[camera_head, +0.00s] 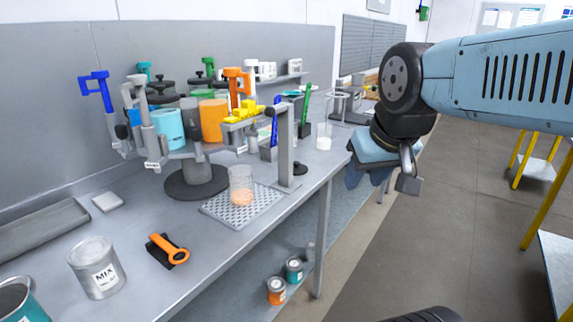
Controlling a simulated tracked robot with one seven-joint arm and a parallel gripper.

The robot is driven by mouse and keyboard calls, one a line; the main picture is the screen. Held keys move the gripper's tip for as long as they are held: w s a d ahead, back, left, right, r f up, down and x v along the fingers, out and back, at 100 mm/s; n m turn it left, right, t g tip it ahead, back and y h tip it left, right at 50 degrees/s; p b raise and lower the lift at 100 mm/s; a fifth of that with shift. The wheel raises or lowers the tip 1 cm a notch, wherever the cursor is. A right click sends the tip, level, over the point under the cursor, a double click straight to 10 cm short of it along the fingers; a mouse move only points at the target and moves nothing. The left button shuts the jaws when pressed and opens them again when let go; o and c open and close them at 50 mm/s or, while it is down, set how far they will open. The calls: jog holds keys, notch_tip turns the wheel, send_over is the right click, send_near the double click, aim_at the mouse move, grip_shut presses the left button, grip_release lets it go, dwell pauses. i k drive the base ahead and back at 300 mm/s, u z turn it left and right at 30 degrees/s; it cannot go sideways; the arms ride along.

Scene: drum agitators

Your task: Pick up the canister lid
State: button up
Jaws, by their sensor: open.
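A grey metal canister marked MIX (97,268) stands upright on the near left of the bench; I cannot tell whether a lid covers its top. Dark, knobbed lid-like discs (165,85) sit on the carousel at the back. I cannot tell which of these is the canister lid. My gripper (382,178) is open, hanging over the aisle to the right of the bench, well apart from the canister and the discs. Nothing shows between its fingers, though its far side is partly hidden.
The carousel (196,181) holds coloured containers and clamps. A glass beaker (241,186) stands on a perforated plate (262,205). An orange-handled tool (168,250) lies near the MIX canister. A teal can (26,306) is at the corner. Small cans stand on the lower shelf (222,298).

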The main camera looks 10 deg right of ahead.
aim_at(299, 170)
jog(key=u, duration=0.15)
jog(key=i, duration=0.3)
jog(key=z, duration=0.3)
jog(key=k, duration=0.5)
jog(key=z, duration=0.05)
jog(key=i, duration=0.85)
jog(key=z, duration=0.5)
jog(key=i, duration=0.55)
jog(key=z, duration=0.15)
